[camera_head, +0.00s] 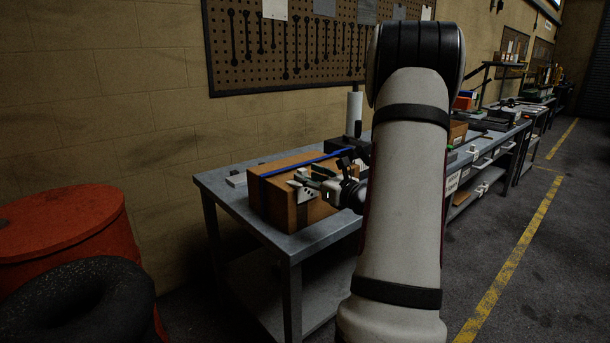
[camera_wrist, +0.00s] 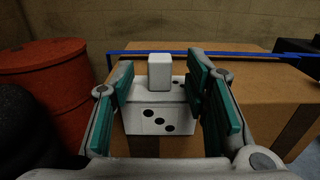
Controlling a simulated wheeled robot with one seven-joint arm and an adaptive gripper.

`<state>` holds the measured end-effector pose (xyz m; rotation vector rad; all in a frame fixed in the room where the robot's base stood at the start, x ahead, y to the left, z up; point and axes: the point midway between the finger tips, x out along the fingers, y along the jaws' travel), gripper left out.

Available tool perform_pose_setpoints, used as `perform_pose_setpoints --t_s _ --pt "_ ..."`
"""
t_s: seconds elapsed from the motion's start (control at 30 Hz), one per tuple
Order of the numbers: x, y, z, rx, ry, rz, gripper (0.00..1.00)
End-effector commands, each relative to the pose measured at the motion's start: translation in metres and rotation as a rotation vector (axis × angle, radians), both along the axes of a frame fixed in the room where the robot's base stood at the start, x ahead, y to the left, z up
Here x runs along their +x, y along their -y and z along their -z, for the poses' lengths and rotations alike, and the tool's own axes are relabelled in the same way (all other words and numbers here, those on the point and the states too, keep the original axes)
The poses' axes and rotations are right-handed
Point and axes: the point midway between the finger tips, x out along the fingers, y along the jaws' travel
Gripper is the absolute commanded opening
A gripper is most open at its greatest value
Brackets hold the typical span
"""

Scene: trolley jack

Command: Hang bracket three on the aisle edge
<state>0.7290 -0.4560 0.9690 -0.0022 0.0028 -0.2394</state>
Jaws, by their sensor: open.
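A pale bracket (camera_wrist: 158,121) with three black dots on its front plate and an upright white block on top shows in the wrist view. It sits at the near top edge of a brown cardboard box (camera_wrist: 258,98), top plate over the box top and front plate down over the side. I cannot tell whether it touches. In the head view the bracket (camera_head: 304,193) is at the box's (camera_head: 270,207) aisle-facing edge. My gripper (camera_head: 322,187) is open, its green-padded fingers (camera_wrist: 160,82) on either side of the bracket, with a visible gap at the left.
The box stands on a grey workbench (camera_head: 287,246). A blue strip (camera_wrist: 150,52) runs across the box top behind the bracket. A red drum (camera_head: 62,235) and a black tyre (camera_head: 80,300) stand left. The aisle floor at right is clear.

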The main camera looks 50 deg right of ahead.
Motion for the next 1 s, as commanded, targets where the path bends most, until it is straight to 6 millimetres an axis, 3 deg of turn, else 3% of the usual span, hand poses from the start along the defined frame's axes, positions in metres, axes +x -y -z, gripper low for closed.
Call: perform_pose_setpoints --t_s 0.3,0.5,0.87,1.0 --pt "-0.063 -0.015 0.000 0.000 0.000 0.003 0.42" --pt "-0.086 -0.021 -0.001 -0.001 0.000 0.002 0.42" --pt "-0.092 -0.024 -0.001 -0.002 0.000 -0.003 0.42" --pt "-0.076 -0.046 -0.009 -0.033 -0.016 -0.076 0.42"
